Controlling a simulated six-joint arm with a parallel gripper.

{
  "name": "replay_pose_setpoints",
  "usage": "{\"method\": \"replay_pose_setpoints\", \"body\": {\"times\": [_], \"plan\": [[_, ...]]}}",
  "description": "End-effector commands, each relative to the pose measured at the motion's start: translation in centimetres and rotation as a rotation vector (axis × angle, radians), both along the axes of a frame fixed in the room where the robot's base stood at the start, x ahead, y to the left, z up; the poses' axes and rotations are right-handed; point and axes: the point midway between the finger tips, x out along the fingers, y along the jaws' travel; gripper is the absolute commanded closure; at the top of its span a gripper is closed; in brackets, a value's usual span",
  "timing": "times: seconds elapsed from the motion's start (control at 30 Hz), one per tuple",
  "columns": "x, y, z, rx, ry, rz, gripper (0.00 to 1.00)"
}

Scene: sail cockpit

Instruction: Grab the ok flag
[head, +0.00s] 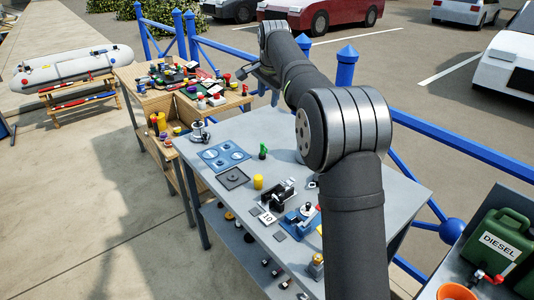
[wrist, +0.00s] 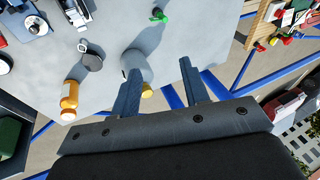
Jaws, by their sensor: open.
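No lettering that reads as an ok flag shows in either view. A small green item (head: 263,151) stands on the grey table (head: 245,130); I cannot tell whether it is the flag. It also shows in the wrist view (wrist: 160,16), beyond my fingertips. My gripper (wrist: 160,76) is open, its two dark blue fingers apart with nothing held. In the head view my gripper (head: 246,73) is small and hangs over the far end of the table, near the blue railing. My arm hides part of the table's right side.
An orange bottle (wrist: 70,95) shows in the wrist view. A cluttered wooden bench (head: 150,100) stands left. The blue railing (head: 450,150) runs behind.

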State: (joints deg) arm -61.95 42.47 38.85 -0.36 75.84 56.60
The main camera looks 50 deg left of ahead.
Motion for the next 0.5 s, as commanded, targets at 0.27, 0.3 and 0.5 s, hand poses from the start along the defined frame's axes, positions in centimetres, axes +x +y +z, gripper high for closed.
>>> {"method": "replay_pose_setpoints", "body": {"times": [0.27,0.3,0.5], "plan": [[2.0,2.4,-5.7,-0.083,-0.147,0.485,0.58],[2.2,2.7,-6.6,-0.095,-0.171,0.561,0.58],[3.3,4.0,-10.2,-0.138,-0.279,0.885,0.58]]}}
